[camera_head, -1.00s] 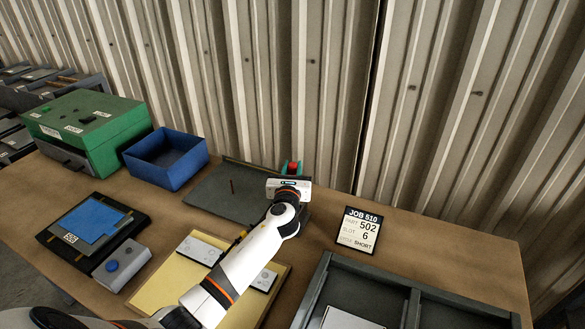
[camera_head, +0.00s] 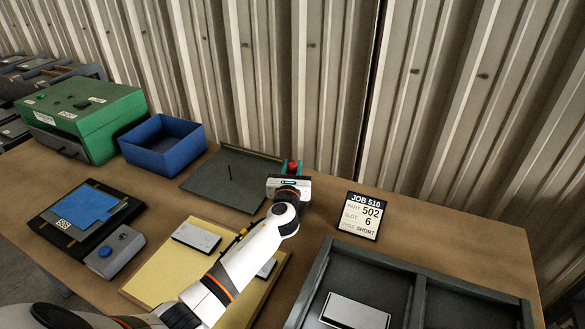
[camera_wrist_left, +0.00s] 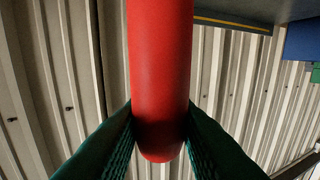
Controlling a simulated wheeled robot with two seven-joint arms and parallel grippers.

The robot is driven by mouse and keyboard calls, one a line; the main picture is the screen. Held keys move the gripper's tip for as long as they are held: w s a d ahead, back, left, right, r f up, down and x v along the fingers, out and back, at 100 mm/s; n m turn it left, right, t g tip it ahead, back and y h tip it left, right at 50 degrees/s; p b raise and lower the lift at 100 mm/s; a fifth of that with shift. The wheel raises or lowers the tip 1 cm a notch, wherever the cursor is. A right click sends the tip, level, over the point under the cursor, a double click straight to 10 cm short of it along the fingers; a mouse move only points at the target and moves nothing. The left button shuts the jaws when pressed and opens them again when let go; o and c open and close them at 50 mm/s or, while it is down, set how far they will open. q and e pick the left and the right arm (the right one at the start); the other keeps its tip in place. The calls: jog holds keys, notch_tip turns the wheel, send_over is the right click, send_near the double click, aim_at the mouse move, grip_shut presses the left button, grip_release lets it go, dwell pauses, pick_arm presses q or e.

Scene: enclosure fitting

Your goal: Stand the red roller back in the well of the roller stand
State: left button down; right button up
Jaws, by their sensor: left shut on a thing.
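The red roller (camera_wrist_left: 160,70) fills the middle of the left wrist view, a smooth cylinder with a rounded end. My left gripper (camera_wrist_left: 160,125) is shut on it, with one dark green ribbed finger on each side. In the head view a small part of the roller (camera_head: 293,167) shows between the fingers of my left gripper (camera_head: 292,164), beyond the white wrist at the back of the table. Most of the roller is hidden there. I cannot pick out the roller stand or its well for certain. My right gripper is not in view.
A dark grey plate (camera_head: 205,183) with a thin brown upright rod (camera_head: 229,172) lies left of my gripper. A blue bin (camera_head: 165,158) and green box (camera_head: 100,130) stand farther left. A job card (camera_head: 360,215) is to the right. The corrugated wall is close behind.

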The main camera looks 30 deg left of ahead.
pick_arm(q)
jog(key=c, duration=1.1)
grip_release()
